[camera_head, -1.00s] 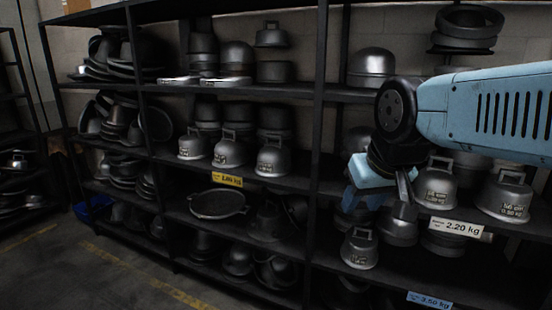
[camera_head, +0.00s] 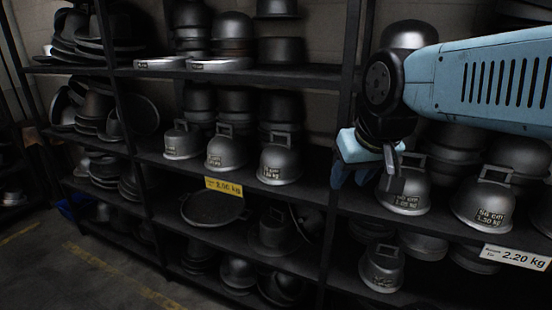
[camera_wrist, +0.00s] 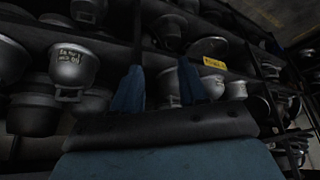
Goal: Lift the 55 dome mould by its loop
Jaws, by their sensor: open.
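Silver dome moulds with loop handles stand on the shelves; I cannot read which one is marked 55. On the right shelf, one mould (camera_head: 403,192) sits just right of my gripper, its size label too blurred to read. A neighbour marked 56 cm (camera_head: 484,207) stands further right. Several more moulds, including one at the divider (camera_head: 280,164), stand on the left shelf. My gripper (camera_head: 364,176) is open and empty in front of the right shelf, with no loop between its fingers. In the wrist view, its fingers (camera_wrist: 160,88) are apart, and a labelled mould (camera_wrist: 75,65) appears upside down at left.
A black upright (camera_head: 346,75) divides the shelves beside my gripper. A yellow weight tag (camera_head: 224,187) and a white 2.20 kg tag (camera_head: 515,258) mark shelf edges. Another looped mould (camera_head: 381,268) stands on the shelf below. The floor (camera_head: 110,270) at lower left is clear.

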